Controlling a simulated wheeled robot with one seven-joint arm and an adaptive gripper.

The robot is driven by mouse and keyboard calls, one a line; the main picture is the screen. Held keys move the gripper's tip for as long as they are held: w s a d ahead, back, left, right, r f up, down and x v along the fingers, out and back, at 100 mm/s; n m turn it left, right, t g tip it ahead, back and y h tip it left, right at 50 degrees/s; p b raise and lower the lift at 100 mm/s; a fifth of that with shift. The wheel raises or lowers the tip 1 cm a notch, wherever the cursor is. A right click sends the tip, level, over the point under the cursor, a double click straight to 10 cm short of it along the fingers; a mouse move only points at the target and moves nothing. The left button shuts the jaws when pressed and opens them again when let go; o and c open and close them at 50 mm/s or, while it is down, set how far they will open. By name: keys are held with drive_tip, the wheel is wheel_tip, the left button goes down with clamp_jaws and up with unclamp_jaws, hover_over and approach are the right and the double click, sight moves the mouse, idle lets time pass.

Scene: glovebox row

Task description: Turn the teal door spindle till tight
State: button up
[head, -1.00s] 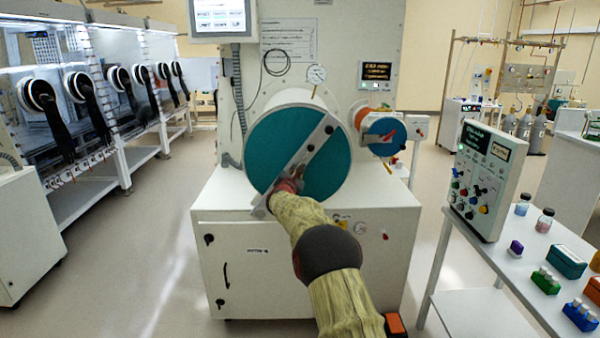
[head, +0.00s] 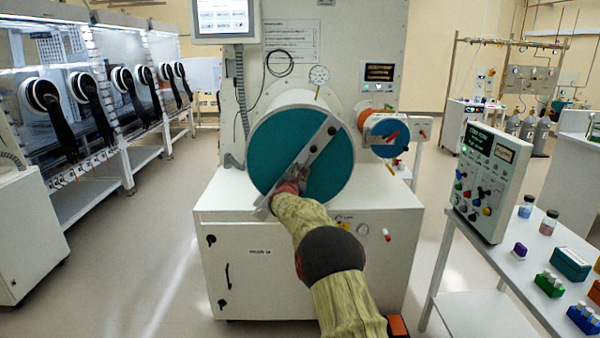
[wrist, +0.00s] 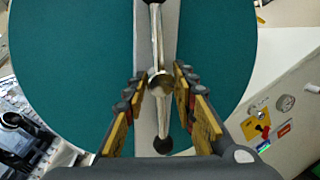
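The round teal door (head: 268,138) closes the large white cylinder and carries a slanted grey bar (head: 324,136). In the wrist view the teal door (wrist: 75,60) fills the background, with the bar (wrist: 172,20) running up the middle. The spindle (wrist: 159,84) is a shiny metal hub with a long thin handle across it, lying nearly in line with the bar; a black ball tips its lower end. My gripper (wrist: 161,88) is open, its yellow-padded fingers on either side of the hub with gaps visible. In the head view my gripper (head: 302,178) is at the door's lower middle, partly hidden by my arm.
A smaller blue round door (head: 385,140) with a red handle is to the right. A dial gauge (head: 319,74) stands above the cylinder. A side table (head: 480,315) with a control box (head: 488,180) and vials is at right. Floor at left is clear.

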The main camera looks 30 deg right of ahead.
drive_tip(key=v, duration=1.2)
idle(0.7)
